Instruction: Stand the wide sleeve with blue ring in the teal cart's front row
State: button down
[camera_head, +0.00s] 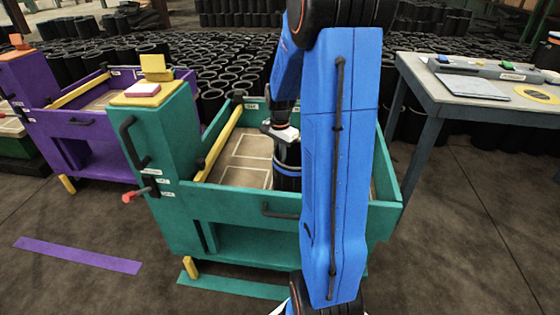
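The teal cart (235,203) stands in the middle, its tray floor marked with pale outlined cells. A black sleeve with a blue ring (288,168) is upright inside the tray, just left of my blue arm. My gripper (281,132) is at the top of this sleeve. Its fingers are too small and too hidden to show whether they are shut on the rim. I cannot tell whether the sleeve's bottom touches the tray floor. My arm hides the tray's right part.
A purple cart (95,150) stands at left. A grey table (440,98) with a clipboard and a yellow disc stands at right. A yellow bar (222,142) runs along the tray's left side. Many black sleeves fill the floor behind. The floor in front is mostly clear.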

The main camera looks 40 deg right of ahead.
jog(key=shift+f, duration=0.2)
jog(key=shift+f, duration=0.1)
jog(key=c, duration=1.9)
grip_release()
